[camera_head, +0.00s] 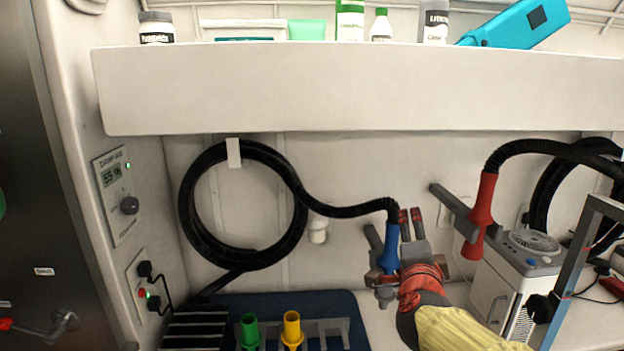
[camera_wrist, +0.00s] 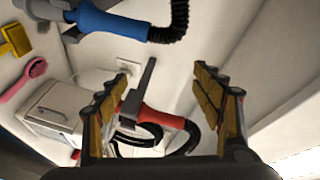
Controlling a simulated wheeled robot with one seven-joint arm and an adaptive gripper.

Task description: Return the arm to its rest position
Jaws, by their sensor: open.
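My gripper (camera_head: 410,220) is raised in front of the back wall, just right of the blue nozzle (camera_head: 388,252) in the head view. In the wrist view my gripper (camera_wrist: 160,85) has its two fingers spread wide, with nothing held between them. The blue nozzle (camera_wrist: 112,22) with its black hose shows beyond the fingers at the upper left there. The red nozzle (camera_wrist: 160,118) appears in the gap between the fingers, farther off. In the head view the red nozzle (camera_head: 481,215) hangs to the right of my gripper. My arm partly hides the counter.
A white shelf (camera_head: 350,92) with bottles and a turquoise device (camera_head: 515,25) spans above my gripper. A coiled black hose (camera_head: 187,205) hangs left. A dark blue mat (camera_head: 355,325) holds green and yellow pieces. A white box-shaped machine (camera_head: 497,290) stands right, beside a grey frame (camera_head: 578,255).

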